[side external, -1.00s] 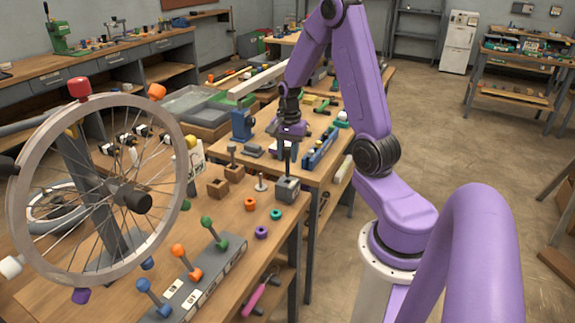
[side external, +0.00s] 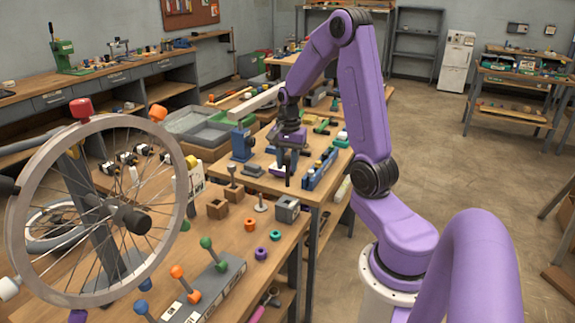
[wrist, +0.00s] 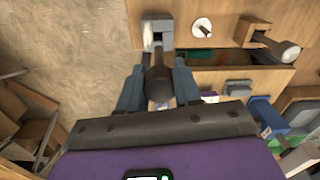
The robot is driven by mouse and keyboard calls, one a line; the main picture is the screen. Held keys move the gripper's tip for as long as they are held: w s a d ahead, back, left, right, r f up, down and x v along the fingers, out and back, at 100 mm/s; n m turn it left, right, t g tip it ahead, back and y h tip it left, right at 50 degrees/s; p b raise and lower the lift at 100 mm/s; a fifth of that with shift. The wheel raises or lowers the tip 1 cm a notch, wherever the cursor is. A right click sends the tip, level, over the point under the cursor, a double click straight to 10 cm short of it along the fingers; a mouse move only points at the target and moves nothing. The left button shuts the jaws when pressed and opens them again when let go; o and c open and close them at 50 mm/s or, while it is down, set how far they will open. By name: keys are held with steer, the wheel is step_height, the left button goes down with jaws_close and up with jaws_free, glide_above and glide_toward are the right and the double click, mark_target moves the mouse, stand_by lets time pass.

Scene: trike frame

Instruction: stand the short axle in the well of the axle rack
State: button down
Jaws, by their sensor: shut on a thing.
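My gripper (side external: 289,150) is shut on the short axle (side external: 288,174), a dark rod hanging roughly upright from the fingers. In the wrist view the axle (wrist: 158,84) sits between the two grey fingers of my gripper (wrist: 158,72). The axle rack appears to be the grey block with a square well (side external: 287,208). In the side view the axle's lower end shows a little above the block, apart from it. In the wrist view the block (wrist: 158,26) lies just past the axle's far end, which overlaps its near edge. How far above the block it is, I cannot tell.
A pale disc with a peg (side external: 261,203) stands left of the block, near wooden blocks (side external: 217,209), one holding an upright rod (side external: 233,181). Coloured rings (side external: 250,225) lie in front. A large spoked wheel (side external: 178,190) stands at left. A blue holder (side external: 320,168) is behind.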

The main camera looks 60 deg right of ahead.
steer(key=shift+r, duration=2.35)
steer(key=shift+w, duration=0.1)
steer(key=w+a+f, duration=0.2)
steer(key=w+a, duration=0.2)
steer(key=w, duration=0.6)
steer(key=w+a+f, duration=0.2)
steer(key=w+a, duration=0.3)
steer(key=w, duration=0.5)
steer(key=shift+w+f, duration=0.3)
steer(key=shift+w, duration=0.1)
steer(key=shift+f, duration=2.9)
steer(key=shift+f, duration=0.95)
